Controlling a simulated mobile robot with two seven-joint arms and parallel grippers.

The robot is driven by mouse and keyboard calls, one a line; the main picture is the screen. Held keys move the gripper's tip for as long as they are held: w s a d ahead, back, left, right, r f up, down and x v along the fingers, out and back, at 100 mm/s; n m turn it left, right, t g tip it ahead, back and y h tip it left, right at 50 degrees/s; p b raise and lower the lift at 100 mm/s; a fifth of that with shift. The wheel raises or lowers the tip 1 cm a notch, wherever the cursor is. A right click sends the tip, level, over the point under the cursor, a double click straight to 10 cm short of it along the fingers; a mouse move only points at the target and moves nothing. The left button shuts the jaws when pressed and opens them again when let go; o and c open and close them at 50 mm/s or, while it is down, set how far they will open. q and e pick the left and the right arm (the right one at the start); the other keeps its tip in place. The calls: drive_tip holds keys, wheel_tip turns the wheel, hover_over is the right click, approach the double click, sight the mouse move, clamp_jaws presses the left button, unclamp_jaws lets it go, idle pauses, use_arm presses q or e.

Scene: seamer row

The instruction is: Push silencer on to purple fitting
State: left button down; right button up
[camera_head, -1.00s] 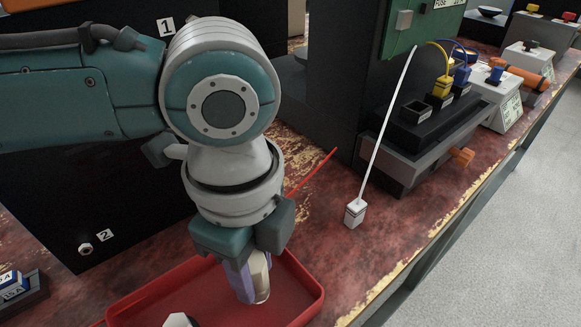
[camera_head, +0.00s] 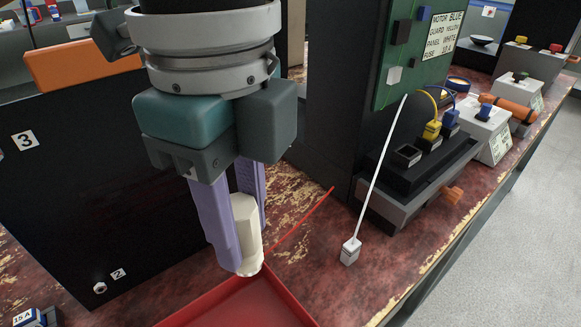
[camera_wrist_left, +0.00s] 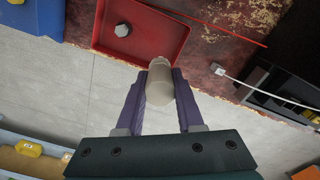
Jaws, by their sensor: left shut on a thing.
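My left gripper (camera_head: 247,240) points down with its two purple fingers shut on a cream cylindrical silencer (camera_head: 246,228). It holds the silencer above the red tray's back corner. In the left wrist view the silencer (camera_wrist_left: 160,84) sits between both fingertips, its rounded end sticking out past them. A small silver hex fitting (camera_head: 100,288) sits on the black panel beside the number 2, left of the gripper and apart from it. I cannot make out a purple fitting in either view. My right gripper is not in view.
The red tray (camera_head: 235,308) lies below; a grey hex piece (camera_wrist_left: 122,30) is in it. The black panel (camera_head: 90,190) stands at left. A white plug (camera_head: 350,251) on a cable and a thin red rod (camera_head: 305,218) lie at right. The worn red bench has bare room between.

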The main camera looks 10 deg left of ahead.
sight(237, 206)
use_arm(q)
drive_tip(key=shift+r+p, duration=0.3)
drive_tip(key=shift+r, duration=1.85)
